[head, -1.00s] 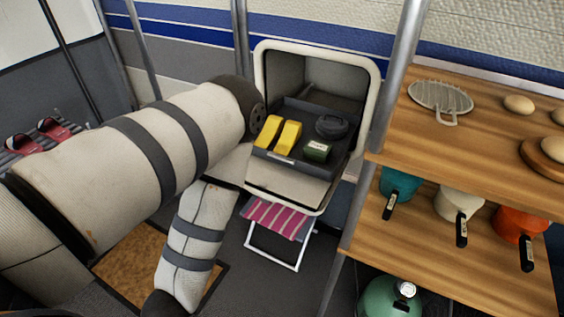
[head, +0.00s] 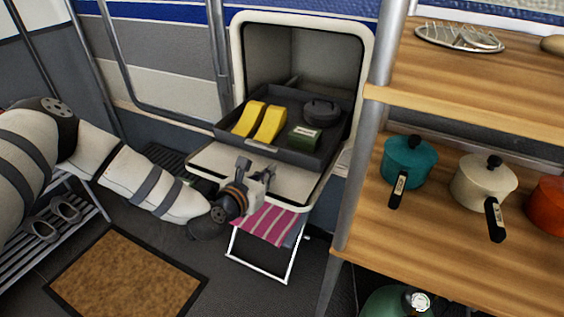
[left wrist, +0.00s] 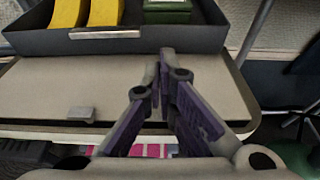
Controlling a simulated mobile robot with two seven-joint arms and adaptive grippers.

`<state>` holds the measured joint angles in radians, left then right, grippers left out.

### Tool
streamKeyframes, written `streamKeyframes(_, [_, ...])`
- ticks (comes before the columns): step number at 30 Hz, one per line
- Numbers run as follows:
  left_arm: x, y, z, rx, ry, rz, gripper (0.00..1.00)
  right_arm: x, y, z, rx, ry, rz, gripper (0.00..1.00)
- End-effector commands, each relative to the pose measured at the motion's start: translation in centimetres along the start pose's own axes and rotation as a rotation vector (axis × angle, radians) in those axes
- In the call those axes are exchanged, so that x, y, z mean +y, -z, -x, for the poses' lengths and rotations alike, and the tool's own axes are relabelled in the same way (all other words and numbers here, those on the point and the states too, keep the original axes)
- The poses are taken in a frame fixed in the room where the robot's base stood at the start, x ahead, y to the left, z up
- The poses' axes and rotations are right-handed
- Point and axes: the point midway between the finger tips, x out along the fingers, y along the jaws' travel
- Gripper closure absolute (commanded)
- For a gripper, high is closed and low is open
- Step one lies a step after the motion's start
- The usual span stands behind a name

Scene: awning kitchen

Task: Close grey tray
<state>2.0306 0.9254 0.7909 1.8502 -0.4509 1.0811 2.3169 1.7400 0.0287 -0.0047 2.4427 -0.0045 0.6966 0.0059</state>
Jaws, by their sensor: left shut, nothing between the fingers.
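The grey tray (head: 284,151) is pulled part way out of a white-framed compartment (head: 236,62) in the caravan wall. It holds two yellow items, a green box and a dark round item. A light flap (head: 222,164) lies folded down under and in front of the tray. My left gripper (head: 268,177) is shut and empty at the flap's front edge, in front of the tray and apart from it. In the left wrist view the gripper's fingers (left wrist: 165,62) meet just below the tray's front wall (left wrist: 130,43). My right gripper is not in view.
A striped folding stool (head: 264,226) stands below the flap. Wooden shelves (head: 450,235) with a teal pot (head: 409,160), a cream pot (head: 482,183) and an orange pot are on the right, behind a metal pole (head: 372,130). A brown mat (head: 125,277) lies on the floor.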

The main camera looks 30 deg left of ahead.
Motion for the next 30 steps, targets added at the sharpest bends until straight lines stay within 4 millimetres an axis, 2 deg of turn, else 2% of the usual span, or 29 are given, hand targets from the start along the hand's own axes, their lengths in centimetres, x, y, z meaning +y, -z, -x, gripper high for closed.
streamKeyframes(6, [-0.1, 0.0, -4.6, 0.0, 0.001, -0.003, 1.0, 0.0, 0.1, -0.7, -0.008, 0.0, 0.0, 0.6])
streamKeyframes(12, [-0.1, -0.9, -7.1, 0.002, 0.002, -0.002, 1.0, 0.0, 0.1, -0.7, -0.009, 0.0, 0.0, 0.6])
streamKeyframes(17, [-0.1, -1.1, -7.7, 0.002, 0.002, -0.001, 1.0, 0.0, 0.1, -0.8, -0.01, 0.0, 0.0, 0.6])
streamKeyframes(30, [-0.7, -1.1, -7.7, 0.002, 0.004, -0.001, 1.0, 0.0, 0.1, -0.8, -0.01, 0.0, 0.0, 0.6])
